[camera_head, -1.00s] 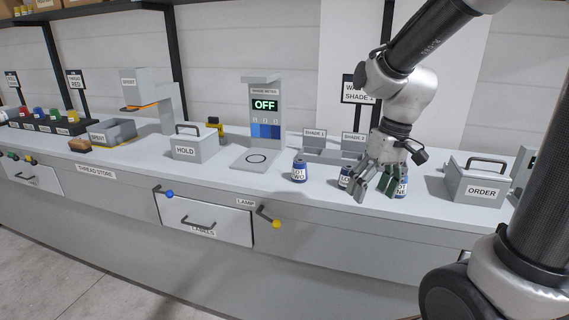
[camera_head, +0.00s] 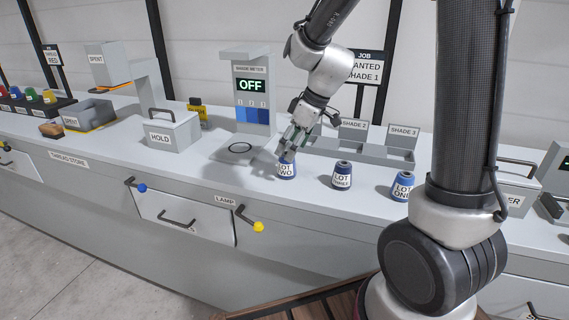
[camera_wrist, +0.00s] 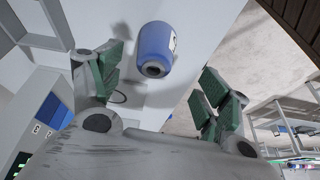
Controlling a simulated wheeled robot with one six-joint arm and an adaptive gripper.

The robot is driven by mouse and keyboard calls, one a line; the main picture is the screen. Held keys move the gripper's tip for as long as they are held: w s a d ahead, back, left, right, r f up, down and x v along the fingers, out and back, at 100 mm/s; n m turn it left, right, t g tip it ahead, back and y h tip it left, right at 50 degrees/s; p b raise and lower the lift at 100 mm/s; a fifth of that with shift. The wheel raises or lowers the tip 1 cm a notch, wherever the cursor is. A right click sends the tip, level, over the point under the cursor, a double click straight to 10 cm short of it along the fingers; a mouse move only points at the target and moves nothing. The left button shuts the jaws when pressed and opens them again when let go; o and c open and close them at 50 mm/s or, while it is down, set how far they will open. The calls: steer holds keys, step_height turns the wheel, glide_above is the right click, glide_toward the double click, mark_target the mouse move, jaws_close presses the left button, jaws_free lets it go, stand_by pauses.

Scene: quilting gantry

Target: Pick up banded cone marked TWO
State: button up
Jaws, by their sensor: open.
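The blue cone labelled LOT TWO (camera_head: 286,170) stands upright on the counter, in front of the shade meter. My gripper (camera_head: 296,141) is right above and behind it in the head view, its fingers partly overlapping the cone's top. In the wrist view the blue cone (camera_wrist: 156,50) shows beyond the two green-padded fingers, between their lines, with its dark top hole facing me. My gripper (camera_wrist: 160,85) is open and empty there. I cannot tell whether a finger touches the cone.
The LOT THREE cone (camera_head: 342,175) and the LOT ONE cone (camera_head: 403,186) stand to the right. The shade meter (camera_head: 252,100), reading OFF, and the HOLD box (camera_head: 174,133) are to the left. Shade bins (camera_head: 345,145) stand behind. A yellow-knobbed lever (camera_head: 257,227) is on the front.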

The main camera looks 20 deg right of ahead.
mark_target(282, 164)
steer(key=shift+w+n, duration=0.1)
steer(key=shift+n, duration=0.2)
steer(key=shift+a+f, duration=0.15)
steer(key=shift+f, duration=0.2)
steer(key=x, duration=0.7)
steer(key=shift+w, duration=0.4)
steer(key=shift+r, duration=0.1)
steer(key=c, duration=1.2)
